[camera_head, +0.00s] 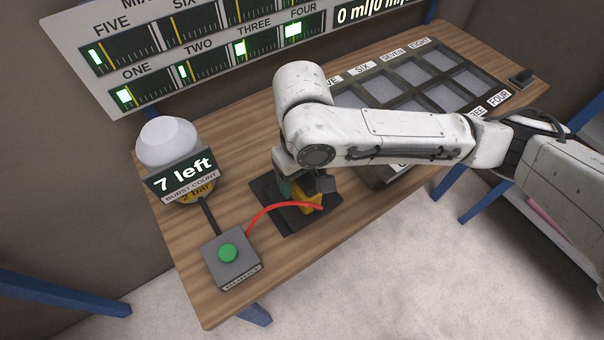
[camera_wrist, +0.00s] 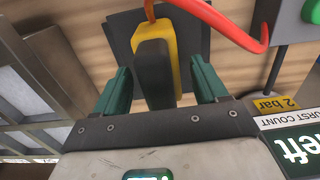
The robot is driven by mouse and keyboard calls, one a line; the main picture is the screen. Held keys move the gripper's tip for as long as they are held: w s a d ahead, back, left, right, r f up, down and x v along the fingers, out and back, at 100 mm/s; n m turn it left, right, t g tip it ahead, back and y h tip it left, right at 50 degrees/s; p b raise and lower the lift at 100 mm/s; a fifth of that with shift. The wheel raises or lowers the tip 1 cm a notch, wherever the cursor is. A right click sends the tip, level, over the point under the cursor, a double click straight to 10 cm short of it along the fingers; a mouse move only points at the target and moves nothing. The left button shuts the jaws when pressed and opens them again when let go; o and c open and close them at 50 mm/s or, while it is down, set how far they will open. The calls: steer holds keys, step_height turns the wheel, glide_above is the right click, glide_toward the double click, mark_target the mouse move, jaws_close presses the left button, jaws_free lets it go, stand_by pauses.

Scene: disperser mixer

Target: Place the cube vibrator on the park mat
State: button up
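The cube vibrator (camera_head: 307,203) is a yellow body with a dark upright block, and it has a red hose. It appears to sit on the dark square park mat (camera_head: 276,214), partly hidden by my wrist in the head view. In the wrist view the vibrator (camera_wrist: 172,40) stands before the park mat (camera_wrist: 120,25). My gripper (camera_wrist: 160,66) has green fingers on either side of the dark block, with visible gaps, so it is open. In the head view my gripper (camera_head: 299,187) is low over the mat.
A grey box with a green button (camera_head: 228,252) stands left of the mat, by the red hose (camera_head: 268,206). Behind it is a white-domed unit (camera_head: 168,145) with a "7 left" display. A compartmented tray (camera_head: 440,97) lies to the right. The table's front edge is close.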

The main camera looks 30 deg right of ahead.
step_height(320, 180, up, 12)
steer(key=shift+r+p, duration=0.15)
steer(key=shift+p, duration=0.4)
steer(key=shift+s, duration=0.1)
stand_by(0.7)
